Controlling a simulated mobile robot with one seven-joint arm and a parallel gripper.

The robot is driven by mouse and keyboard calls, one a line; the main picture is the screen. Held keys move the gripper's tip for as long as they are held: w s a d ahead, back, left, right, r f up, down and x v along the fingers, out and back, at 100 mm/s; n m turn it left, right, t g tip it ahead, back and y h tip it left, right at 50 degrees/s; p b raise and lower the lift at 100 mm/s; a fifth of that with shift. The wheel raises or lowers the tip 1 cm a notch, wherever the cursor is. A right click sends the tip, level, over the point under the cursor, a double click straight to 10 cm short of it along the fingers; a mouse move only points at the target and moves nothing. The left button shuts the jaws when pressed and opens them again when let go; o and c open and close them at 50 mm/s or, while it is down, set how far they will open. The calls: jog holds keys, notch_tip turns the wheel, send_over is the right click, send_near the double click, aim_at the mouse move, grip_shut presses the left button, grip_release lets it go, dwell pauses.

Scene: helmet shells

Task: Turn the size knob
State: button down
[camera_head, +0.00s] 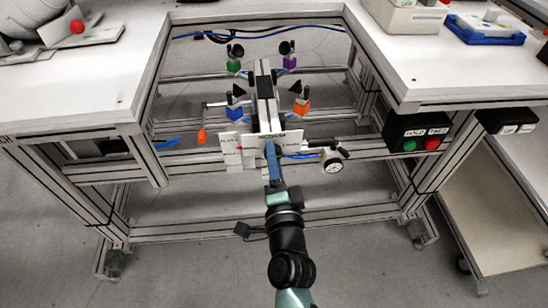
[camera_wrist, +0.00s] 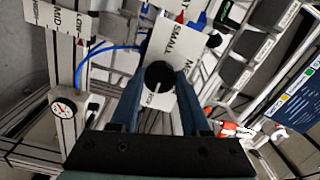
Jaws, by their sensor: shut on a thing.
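The size knob (camera_wrist: 158,77) is a round black knob with a white pointer line, set on a white plate (camera_wrist: 187,62) with the printed word SMALL and other partly hidden lettering. In the wrist view my gripper (camera_wrist: 159,88) has its two blue fingers on either side of the knob, shut on it. In the head view my gripper (camera_head: 271,160) reaches up to the white plate (camera_head: 291,140) at the front of the central fixture. There the fingers hide the knob.
A round gauge (camera_head: 332,166) sits right of the plate, with a blue hose nearby. A box with green and red buttons (camera_head: 420,132) hangs under the right table. White tabletops (camera_head: 75,85) flank the gap. Coloured clamps, such as the orange one (camera_head: 301,107), surround the central fixture.

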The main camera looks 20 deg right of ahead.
jog(key=shift+c, duration=1.9)
grip_release()
jog(key=shift+s, duration=0.15)
jog(key=b+v, duration=0.1)
jog(key=v, duration=1.1)
jog(key=shift+s, duration=0.35)
jog(key=shift+w+a+r, duration=0.1)
jog(key=shift+a+r, duration=0.05)
